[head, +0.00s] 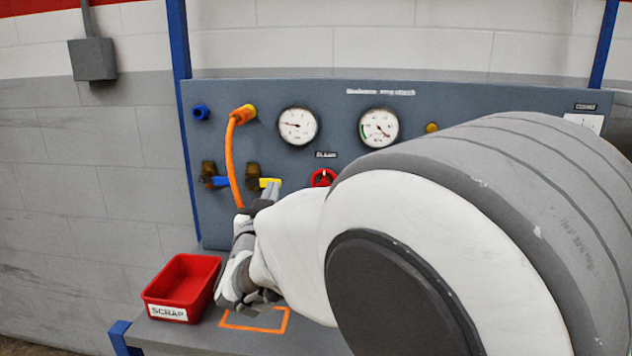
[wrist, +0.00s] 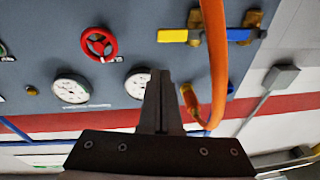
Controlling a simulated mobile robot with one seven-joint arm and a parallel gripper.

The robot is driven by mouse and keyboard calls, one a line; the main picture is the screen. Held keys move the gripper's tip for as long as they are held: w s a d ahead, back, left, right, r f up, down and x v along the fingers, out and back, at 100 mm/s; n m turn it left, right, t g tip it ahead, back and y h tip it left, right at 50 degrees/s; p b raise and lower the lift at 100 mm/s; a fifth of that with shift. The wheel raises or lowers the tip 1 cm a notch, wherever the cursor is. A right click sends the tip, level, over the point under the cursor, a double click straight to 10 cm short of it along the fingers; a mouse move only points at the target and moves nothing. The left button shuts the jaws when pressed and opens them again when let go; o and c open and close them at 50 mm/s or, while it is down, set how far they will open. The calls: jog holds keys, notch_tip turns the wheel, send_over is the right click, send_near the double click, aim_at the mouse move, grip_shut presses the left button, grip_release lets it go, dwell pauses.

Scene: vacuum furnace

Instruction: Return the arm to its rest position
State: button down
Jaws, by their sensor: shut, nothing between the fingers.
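My arm reaches in from the right of the head view and covers much of the grey panel (head: 450,95). My gripper (head: 271,190) is in front of the panel's lower left part, close to the yellow-handled valve (head: 268,182). In the wrist view, which is upside down, the fingers of my gripper (wrist: 161,75) are together and hold nothing. The orange hose (wrist: 214,55) passes beside the fingers there. In the head view the hose (head: 230,155) hangs from an upper yellow fitting, and its lower end is hidden behind my wrist.
Two gauges (head: 297,126) and a red knob (head: 322,177) are on the panel. A blue-handled valve (head: 212,180) is left of the hose. A red scrap bin (head: 181,283) and an orange outline (head: 252,328) are on the bench below my wrist.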

jog(key=s+d+f+n+g+y, duration=0.2)
jog(key=s+d+g+y, duration=0.2)
jog(key=s+d+g, duration=0.55)
jog(key=s+d+f+m+g+h, duration=0.15)
jog(key=s+d+f, duration=0.25)
jog(key=s+d, duration=0.5)
jog(key=s+d+f+n+g+h, duration=0.1)
jog(key=s+d+f+g+h, duration=0.35)
jog(key=s, duration=0.75)
notch_tip(320, 180, up, 17)
jog(key=d+t+y+p, duration=0.1)
jog(key=y+p, duration=0.1)
jog(key=p, duration=1.5)
jog(key=shift+w+d, duration=0.2)
jog(key=shift+d, duration=0.2)
jog(key=shift+r, duration=0.1)
